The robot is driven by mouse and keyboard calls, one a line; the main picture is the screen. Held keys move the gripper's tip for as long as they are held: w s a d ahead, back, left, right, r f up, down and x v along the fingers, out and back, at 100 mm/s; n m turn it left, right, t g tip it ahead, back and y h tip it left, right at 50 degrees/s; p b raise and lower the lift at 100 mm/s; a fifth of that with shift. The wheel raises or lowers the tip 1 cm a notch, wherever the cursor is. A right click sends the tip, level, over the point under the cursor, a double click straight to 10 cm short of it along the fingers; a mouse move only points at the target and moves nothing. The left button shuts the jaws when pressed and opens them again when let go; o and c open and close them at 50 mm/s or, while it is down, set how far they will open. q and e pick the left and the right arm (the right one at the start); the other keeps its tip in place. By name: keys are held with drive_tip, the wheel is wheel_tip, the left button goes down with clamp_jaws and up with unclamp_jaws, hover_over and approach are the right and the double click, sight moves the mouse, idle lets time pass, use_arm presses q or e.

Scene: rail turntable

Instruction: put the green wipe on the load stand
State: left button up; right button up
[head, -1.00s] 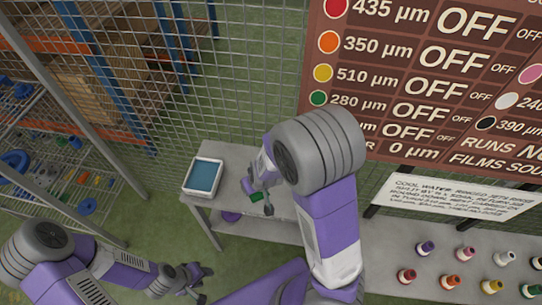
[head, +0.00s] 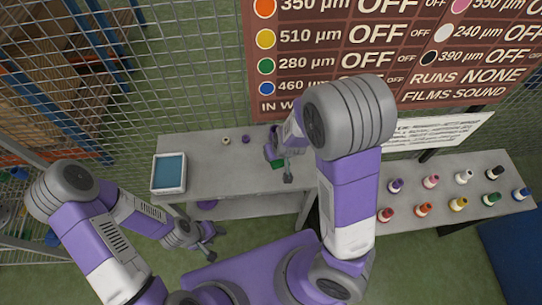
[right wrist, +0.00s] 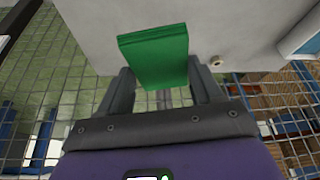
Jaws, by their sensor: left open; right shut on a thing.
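The green wipe (head: 278,164) is a small folded block held in my right gripper (head: 281,170), above the grey bench (head: 215,150). In the right wrist view the wipe (right wrist: 156,54) sits between the two fingers of the right gripper (right wrist: 163,88), which is shut on it. I cannot tell its height above the bench. My left gripper (head: 205,241) is open and empty, low in front of the bench. Nothing in view is marked as the load stand, so I cannot tell which surface it is.
A white tray with a blue inside (head: 169,172) stands at the bench's left end. Two small spools (head: 225,140) lie at its back. A wire mesh fence and a sign board (head: 400,50) stand behind.

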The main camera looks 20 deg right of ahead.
drive_tip(key=d+f+m+h, duration=0.15)
drive_tip(key=d+f, duration=0.25)
drive_tip(key=d, duration=0.4)
drive_tip(key=m+b, duration=0.1)
drive_tip(key=b, duration=0.2)
hover_over(295, 164)
drive_tip(key=s, duration=0.2)
drive_tip(key=f, duration=0.5)
drive_tip(key=shift+w+a+f, duration=0.25)
drive_tip(key=shift+f, duration=0.15)
wheel_tip(295, 164, down, 4)
drive_tip(key=shift+f+b, duration=0.1)
drive_tip(key=shift+b, duration=0.75)
drive_tip(key=shift+f, duration=0.1)
